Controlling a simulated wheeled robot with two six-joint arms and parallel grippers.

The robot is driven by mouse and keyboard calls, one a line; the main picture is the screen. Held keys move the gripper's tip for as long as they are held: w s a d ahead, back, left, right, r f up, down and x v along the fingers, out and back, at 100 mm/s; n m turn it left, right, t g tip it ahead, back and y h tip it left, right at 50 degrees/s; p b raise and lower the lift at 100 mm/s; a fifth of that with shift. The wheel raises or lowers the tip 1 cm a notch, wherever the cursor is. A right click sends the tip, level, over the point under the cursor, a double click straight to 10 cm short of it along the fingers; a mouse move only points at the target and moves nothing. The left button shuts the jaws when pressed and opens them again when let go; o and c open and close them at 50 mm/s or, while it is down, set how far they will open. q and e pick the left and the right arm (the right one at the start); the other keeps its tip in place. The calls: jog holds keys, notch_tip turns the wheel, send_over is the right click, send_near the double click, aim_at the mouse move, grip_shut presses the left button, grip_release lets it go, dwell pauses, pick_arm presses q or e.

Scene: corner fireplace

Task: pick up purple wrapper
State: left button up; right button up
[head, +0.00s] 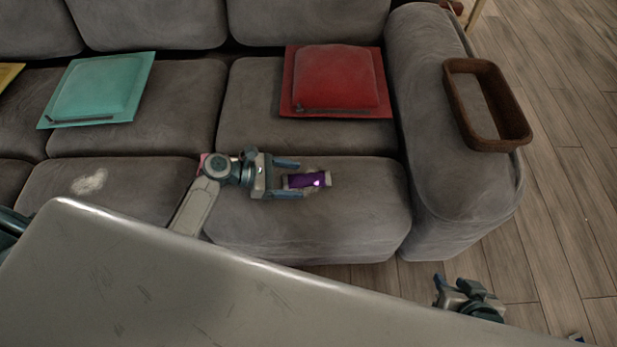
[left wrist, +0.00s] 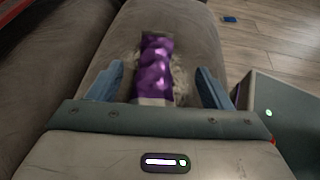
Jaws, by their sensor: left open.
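The purple wrapper (head: 309,181) lies on the front seat cushion of the grey sofa, with pale ends and a shiny purple middle. My left gripper (head: 288,180) is open, with its fingers pointing right and the wrapper's near end at or between the fingertips. In the left wrist view the wrapper (left wrist: 155,68) stretches away from the gripper (left wrist: 160,85), between the two blue fingers with room on both sides. I cannot tell if any finger touches it. My right gripper (head: 466,290) is low at the right, above the floor; its fingers are too unclear to judge.
A red cushion (head: 338,82) and a teal cushion (head: 97,90) lie on the sofa. A brown basket (head: 462,98) sits on the sofa's right arm (head: 425,60). Pale patches mark the seat. A small blue object (left wrist: 230,19) lies on the wooden floor (head: 570,200).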

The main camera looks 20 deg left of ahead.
aim_at(304, 178)
pick_arm(q)
jog(key=x, duration=0.4)
jog(key=shift+w+d+b, duration=0.2)
jog(key=shift+w+b, duration=0.15)
jog(key=shift+w, duration=0.1)
jog(key=shift+c, duration=0.2)
jog(key=c, duration=1)
